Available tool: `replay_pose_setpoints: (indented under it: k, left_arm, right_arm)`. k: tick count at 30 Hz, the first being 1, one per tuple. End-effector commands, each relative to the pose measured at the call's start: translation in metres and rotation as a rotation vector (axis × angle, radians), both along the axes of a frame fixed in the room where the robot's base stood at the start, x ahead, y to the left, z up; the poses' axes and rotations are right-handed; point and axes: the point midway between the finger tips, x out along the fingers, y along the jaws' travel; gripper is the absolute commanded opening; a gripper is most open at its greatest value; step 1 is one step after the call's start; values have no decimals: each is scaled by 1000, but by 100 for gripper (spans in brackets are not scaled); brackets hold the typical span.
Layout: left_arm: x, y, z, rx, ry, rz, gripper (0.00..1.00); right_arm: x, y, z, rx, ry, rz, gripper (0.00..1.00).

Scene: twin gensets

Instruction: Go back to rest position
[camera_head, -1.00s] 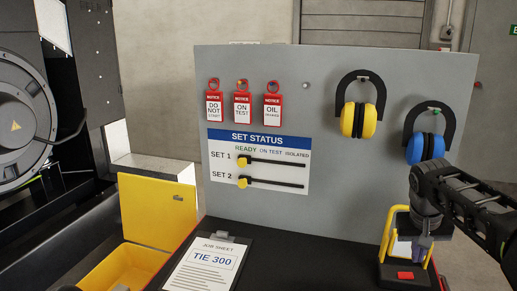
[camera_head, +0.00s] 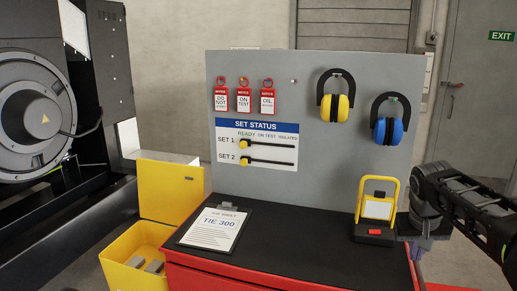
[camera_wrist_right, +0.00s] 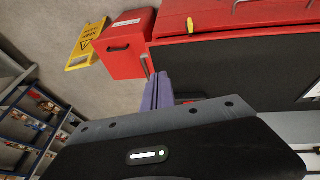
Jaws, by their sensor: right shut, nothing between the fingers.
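My right gripper (camera_head: 420,250) hangs at the right end of the black-topped red bench (camera_head: 300,245), beside the yellow-framed black device (camera_head: 376,212). Its purple fingers are together and hold nothing. In the right wrist view the closed fingers (camera_wrist_right: 158,90) point toward the bench edge and a red box (camera_wrist_right: 125,45). I cannot tell whether the gripper touches the bench or device. My left gripper is not in view.
A grey status board (camera_head: 290,185) stands behind the bench, with tags and ear defenders. A clipboard (camera_head: 213,228) lies on the bench, and an open yellow box (camera_head: 135,262) stands to its left. A yellow floor sign (camera_wrist_right: 87,42) shows in the wrist view.

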Motion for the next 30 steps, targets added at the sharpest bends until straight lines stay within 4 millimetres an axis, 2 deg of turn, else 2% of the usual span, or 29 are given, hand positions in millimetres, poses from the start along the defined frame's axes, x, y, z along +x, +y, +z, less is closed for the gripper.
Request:
replay_pose_setpoints:
  k: [8, 11, 16, 20, 23, 24, 26, 27, 29, 30]
  left_arm:
    - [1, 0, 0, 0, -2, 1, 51]
    - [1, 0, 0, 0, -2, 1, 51]
    - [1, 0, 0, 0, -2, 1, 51]
    - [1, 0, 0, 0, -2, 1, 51]
    - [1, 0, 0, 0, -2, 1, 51]
    - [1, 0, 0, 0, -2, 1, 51]
    - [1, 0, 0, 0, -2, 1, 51]
    - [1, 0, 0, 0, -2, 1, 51]
    - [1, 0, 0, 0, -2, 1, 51]
    - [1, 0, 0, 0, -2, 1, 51]
  right_arm:
    - [35, 23, -9, 35, -131, 94, 0]
    - [49, 43, -25, 65, -177, 144, 0]
    - [67, 87, -71, 134, -234, 228, 0]
    - [69, 132, -128, 211, -256, 283, 0]
    - [55, 176, -190, 291, -257, 313, 0]
    - [44, 193, -217, 323, -253, 318, 0]
    - [23, 217, -257, 370, -238, 313, 0]
    - [5, 232, -281, 398, -224, 307, 0]
    - [-24, 251, -316, 435, -198, 291, 0]
    - [-48, 263, -337, 456, -174, 279, 0]
